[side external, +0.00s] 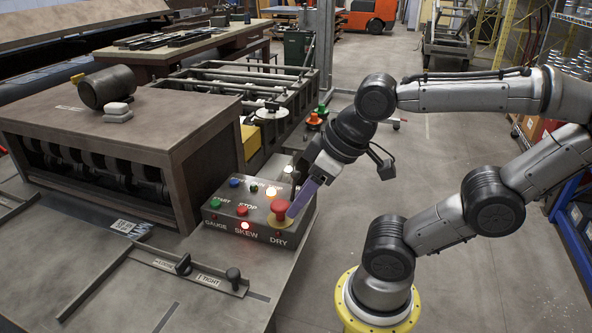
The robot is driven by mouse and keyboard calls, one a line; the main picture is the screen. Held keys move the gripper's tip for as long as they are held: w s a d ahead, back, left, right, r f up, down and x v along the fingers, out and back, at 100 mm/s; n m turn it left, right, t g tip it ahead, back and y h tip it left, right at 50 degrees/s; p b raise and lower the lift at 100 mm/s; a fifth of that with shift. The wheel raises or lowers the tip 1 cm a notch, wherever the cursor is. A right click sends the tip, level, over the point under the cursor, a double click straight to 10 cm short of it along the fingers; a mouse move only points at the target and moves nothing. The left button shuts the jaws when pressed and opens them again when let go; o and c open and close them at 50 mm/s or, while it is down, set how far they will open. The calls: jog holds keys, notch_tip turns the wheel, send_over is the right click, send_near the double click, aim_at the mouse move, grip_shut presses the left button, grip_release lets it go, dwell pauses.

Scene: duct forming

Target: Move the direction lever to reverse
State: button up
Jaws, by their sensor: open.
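My gripper (297,205) points down and left at the right end of a grey control box (262,229). Its fingers are open, and their tips are close to the red mushroom button (280,208) on a yellow base. I cannot tell whether they touch it. The box has small coloured buttons and lamps, with labels START, STOP, GAUGE, SKEW and DRY. No lever marked direction or reverse can be read. Two black knobs, a left one (183,264) and a right one (234,276), stand along a front rail with small labels, one reading TIGHT.
A brown machine housing (108,135) with rollers stands left of the box, carrying a dark motor (107,88). An open roller frame (262,88) lies behind. Small orange and green knobs (315,120) are beyond the gripper. The floor right of the table is clear around my base.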

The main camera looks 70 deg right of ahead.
jog(key=shift+s+f, duration=0.1)
jog(key=shift+s, duration=0.3)
jog(key=c, duration=0.5)
jog(key=r, duration=0.1)
jog(key=r+g, duration=0.1)
jog(key=r, duration=0.1)
jog(key=shift+w+a+r, duration=0.1)
jog(key=shift+w+r, duration=0.1)
jog(key=shift+r, duration=0.05)
grip_shut()
jog(key=w+d+r+m+g+y, duration=0.1)
jog(key=w+d+r+m+g, duration=0.35)
jog(key=w+d+r, duration=0.45)
jog(key=w+d+f+m+g+y, duration=0.1)
jog(key=d+f, duration=0.3)
jog(key=d, duration=0.4)
jog(key=w+d+f+m+g+y, duration=0.1)
jog(key=w+d+f+m, duration=0.2)
jog(key=d, duration=0.5)
jog(key=shift+w+d+f+m, duration=0.35)
jog(key=shift+w+f, duration=0.2)
jog(key=shift+f, duration=0.15)
